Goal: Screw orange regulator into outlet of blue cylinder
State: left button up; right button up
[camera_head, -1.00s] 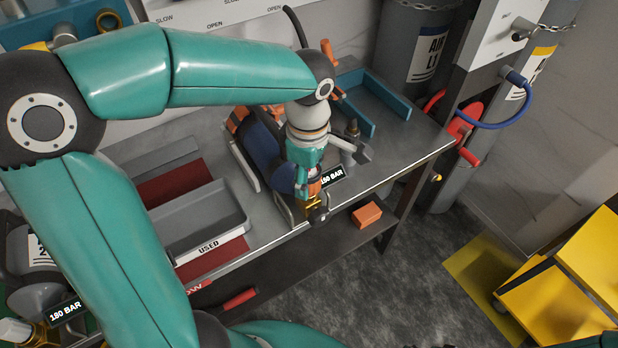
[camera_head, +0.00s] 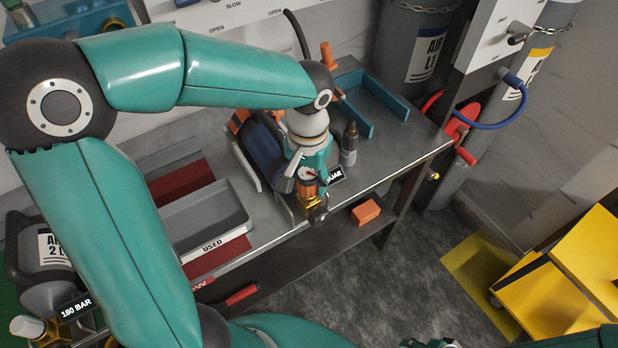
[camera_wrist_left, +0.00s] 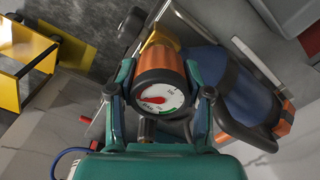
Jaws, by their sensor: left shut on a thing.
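The blue cylinder (camera_head: 258,150) lies on the bench in a holder with orange ends, its outlet end toward the front edge. The orange regulator (camera_head: 307,187), with a round gauge and a brass fitting (camera_head: 317,211), is at that end. My left gripper (camera_head: 308,168) points down and is shut on the regulator. In the left wrist view the gauge (camera_wrist_left: 162,97) sits between my two fingers, with the brass fitting (camera_wrist_left: 158,45) beyond it, beside the blue cylinder (camera_wrist_left: 222,85). Whether the threads are engaged is hidden. A dark part of my right arm shows at the bottom edge; its fingers are unclear.
A grey tray marked USED (camera_head: 205,215) lies left of the cylinder. A dark-topped fitting (camera_head: 349,143) stands close right of my gripper. A blue open tray (camera_head: 370,105) is behind it. An orange block (camera_head: 366,211) lies on the lower shelf.

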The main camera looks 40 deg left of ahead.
pick_arm(q)
jog(key=m, duration=0.4)
jog(key=shift+p, duration=0.35)
jog(key=o, duration=1.3)
jog(key=shift+w, duration=0.1)
